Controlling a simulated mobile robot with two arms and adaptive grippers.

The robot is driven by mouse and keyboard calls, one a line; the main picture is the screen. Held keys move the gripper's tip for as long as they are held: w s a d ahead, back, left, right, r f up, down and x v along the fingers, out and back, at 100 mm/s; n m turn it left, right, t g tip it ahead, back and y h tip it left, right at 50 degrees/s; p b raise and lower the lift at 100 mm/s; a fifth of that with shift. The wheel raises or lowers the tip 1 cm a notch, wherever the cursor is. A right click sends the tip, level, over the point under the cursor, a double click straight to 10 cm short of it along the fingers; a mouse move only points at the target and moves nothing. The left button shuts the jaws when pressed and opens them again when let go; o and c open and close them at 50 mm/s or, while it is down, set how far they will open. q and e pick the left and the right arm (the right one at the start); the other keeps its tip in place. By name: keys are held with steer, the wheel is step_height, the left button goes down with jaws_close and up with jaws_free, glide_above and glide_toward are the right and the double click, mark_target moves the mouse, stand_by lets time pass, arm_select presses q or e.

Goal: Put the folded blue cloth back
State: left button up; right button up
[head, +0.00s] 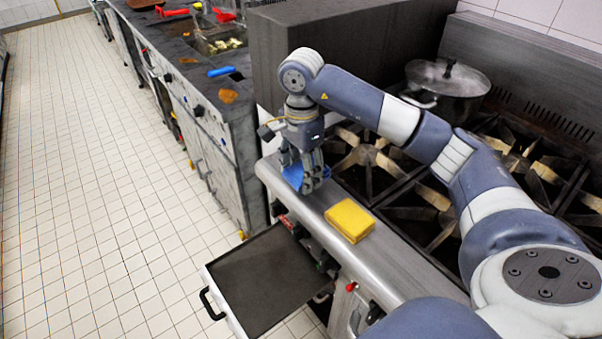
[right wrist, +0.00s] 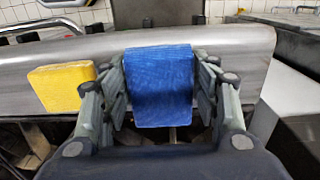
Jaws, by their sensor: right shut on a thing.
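The folded blue cloth (right wrist: 160,85) is between the fingers of my right gripper (right wrist: 163,100) in the right wrist view. In the head view the blue cloth (head: 294,177) shows partly behind the fingers of my right gripper (head: 306,180), at the stove's steel front ledge (head: 385,265). My right gripper points down and is shut on the cloth. Whether the cloth still touches the ledge is hard to tell. My left gripper is not in view.
A yellow folded cloth or sponge (head: 350,220) lies on the ledge, near my right gripper. An open drawer (head: 262,280) sticks out below the ledge. A lidded pot (head: 447,85) stands on the burners. A counter (head: 215,110) with a blue-handled item stands to the left; the tiled floor is clear.

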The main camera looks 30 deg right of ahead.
mark_target(301, 178)
steer(key=shift+w+d+f, duration=0.1)
steer(key=shift+w+d, duration=0.2)
steer(key=shift+w, duration=0.3)
step_height(301, 178, down, 3)
steer(key=shift+f+p, duration=0.2)
steer(key=shift+p, duration=0.5)
steer(key=shift+f, duration=0.1)
steer(key=shift+f+b, duration=0.15)
steer(key=shift+b, duration=0.15)
steer(key=o, duration=1.1)
